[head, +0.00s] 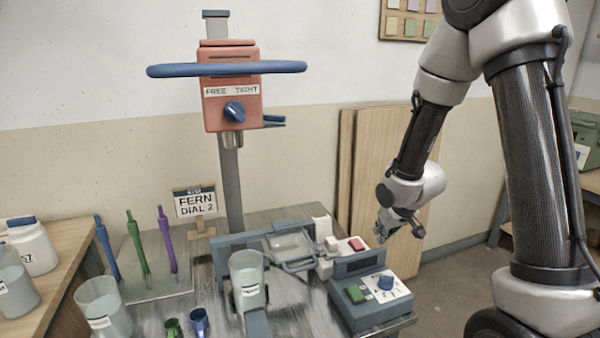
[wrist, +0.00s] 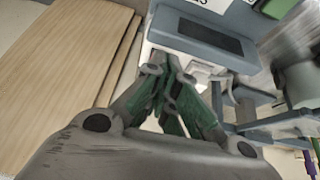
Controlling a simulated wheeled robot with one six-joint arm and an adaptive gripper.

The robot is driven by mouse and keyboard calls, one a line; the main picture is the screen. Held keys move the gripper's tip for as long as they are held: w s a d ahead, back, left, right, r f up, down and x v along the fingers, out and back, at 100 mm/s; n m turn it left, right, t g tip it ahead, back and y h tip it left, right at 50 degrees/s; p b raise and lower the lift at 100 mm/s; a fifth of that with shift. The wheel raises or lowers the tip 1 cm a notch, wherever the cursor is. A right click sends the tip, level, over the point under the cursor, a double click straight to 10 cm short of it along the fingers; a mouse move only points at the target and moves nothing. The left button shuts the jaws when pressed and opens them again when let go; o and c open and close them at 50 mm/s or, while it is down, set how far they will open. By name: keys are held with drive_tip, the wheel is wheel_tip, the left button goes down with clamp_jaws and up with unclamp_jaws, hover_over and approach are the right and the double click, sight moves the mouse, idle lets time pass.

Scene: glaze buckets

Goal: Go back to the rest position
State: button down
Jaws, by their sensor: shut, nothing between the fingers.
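My gripper (head: 400,228) is in the air to the right of the workbench in the head view, near the right end of the grey control box. In the wrist view its fingers (wrist: 172,75) come together at the tips with nothing between them. The arm reaches down from the upper right. The control box (head: 369,316) has a dark display, a green button (head: 355,294) and a blue knob (head: 386,282). In the wrist view the box's top (wrist: 205,38) lies just beyond the fingertips.
A clear bucket (head: 246,268) stands on the bench. A red mixer head (head: 230,105) with a blue bar is on a post behind it. Wooden boards (head: 375,165) lean against the wall behind my gripper. Colored tools (head: 139,245) stand at left. Floor shows at right.

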drive_tip(key=s+d+r+g+h, duration=0.25)
drive_tip(key=s+d+g, duration=0.2)
drive_tip(key=s, duration=0.65)
drive_tip(key=s+d+r+m+t, duration=0.1)
drive_tip(key=s+r, duration=0.7)
drive_tip(key=r, duration=0.2)
drive_tip(key=s+d+r+m+t+y, duration=0.1)
drive_tip(key=s+r+m+t, duration=0.1)
drive_tip(key=s+r, duration=0.6)
wheel_tip(320, 180, up, 3)
drive_tip(key=shift+d+f, duration=0.15)
drive_tip(key=shift+d, duration=0.25)
drive_tip(key=shift+f, duration=0.1)
